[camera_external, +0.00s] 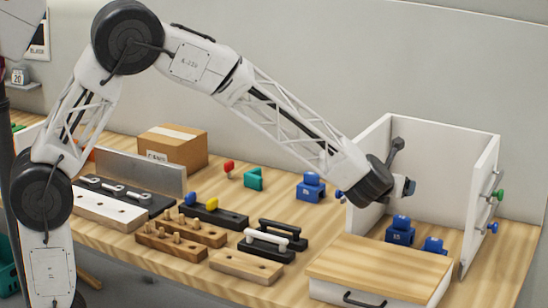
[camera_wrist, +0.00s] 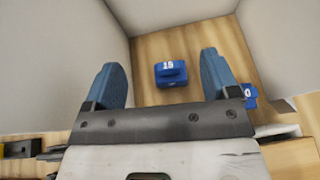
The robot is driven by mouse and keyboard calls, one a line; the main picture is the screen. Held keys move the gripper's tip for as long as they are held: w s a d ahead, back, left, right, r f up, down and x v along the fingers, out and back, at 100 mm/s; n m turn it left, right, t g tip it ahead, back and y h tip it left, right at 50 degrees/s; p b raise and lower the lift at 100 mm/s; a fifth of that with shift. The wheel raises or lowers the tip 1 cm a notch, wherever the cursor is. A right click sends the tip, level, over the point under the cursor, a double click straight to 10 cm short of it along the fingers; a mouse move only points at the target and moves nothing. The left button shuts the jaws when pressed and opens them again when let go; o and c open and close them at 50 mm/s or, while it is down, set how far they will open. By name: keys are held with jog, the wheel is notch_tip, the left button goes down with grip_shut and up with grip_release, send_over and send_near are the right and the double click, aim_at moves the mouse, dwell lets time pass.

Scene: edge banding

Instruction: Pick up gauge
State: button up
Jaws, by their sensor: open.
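No thing in view is clearly labelled as a gauge, so I cannot tell for sure which one it is. A blue numbered block (camera_external: 400,230) stands on the wood inside the open white cabinet. In the wrist view the blue block marked 15 (camera_wrist: 170,74) lies between and beyond my finger tips, apart from them. A second blue block (camera_external: 434,245) stands to its right and shows partly in the wrist view (camera_wrist: 249,96), behind a finger. My gripper (camera_wrist: 159,62) is open and empty. In the external view my gripper (camera_external: 407,187) is above the cabinet floor, between the white walls.
White cabinet walls (camera_external: 480,200) stand around the blocks. A wooden-topped drawer (camera_external: 380,265) is in front. A third blue block (camera_external: 311,188), a teal piece (camera_external: 254,179) and a red piece (camera_external: 229,167) stand left of the cabinet. Handles (camera_external: 267,241) and peg boards (camera_external: 180,237) lie further left.

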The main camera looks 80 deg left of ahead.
jog(key=shift+f, duration=0.85)
send_near(400, 219)
jog(key=x, duration=0.3)
jog(key=shift+x, duration=1.1)
jog(key=shift+w, duration=0.15)
jog(key=shift+x, duration=2.8)
jog(key=shift+c, duration=0.2)
jog(key=c, duration=1)
